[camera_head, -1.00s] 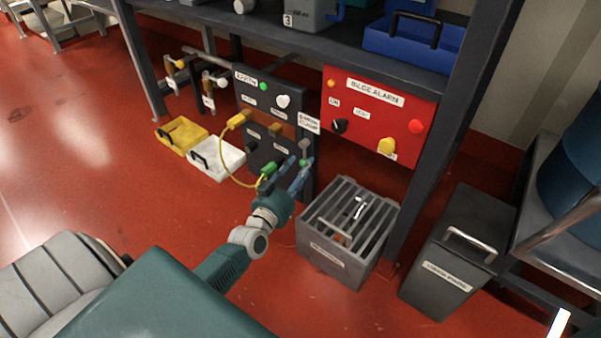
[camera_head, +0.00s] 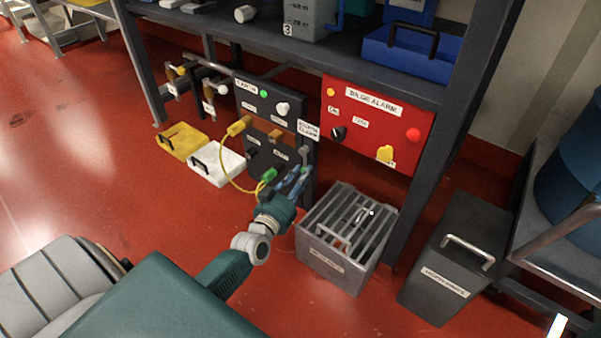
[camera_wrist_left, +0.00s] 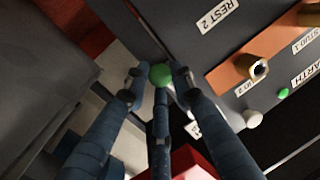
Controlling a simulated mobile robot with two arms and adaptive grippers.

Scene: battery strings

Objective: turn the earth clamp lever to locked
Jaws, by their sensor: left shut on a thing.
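The dark panel (camera_head: 262,107) stands under the bench, with an "EARTH CLAMP" label (camera_head: 308,130) at its right edge. A small grey clamp part (camera_head: 304,151) shows below this label. My left gripper (camera_head: 300,174) reaches up to the panel's lower right edge. In the left wrist view its fingers (camera_wrist_left: 158,78) are closed around a small round green knob (camera_wrist_left: 160,74), which I take to be the end of the earth clamp lever. The rest of the lever is mostly hidden by the fingers, so its angle is hard to tell. My right gripper is out of view.
A yellow cable (camera_head: 224,170) with a green plug (camera_head: 268,175) hangs just left of my gripper. A slatted grey crate (camera_head: 333,262) stands close on the right, with a dark bin (camera_head: 437,285) beyond. A red alarm panel (camera_head: 376,123) is above right. White (camera_head: 217,165) and yellow (camera_head: 183,140) trays lie left.

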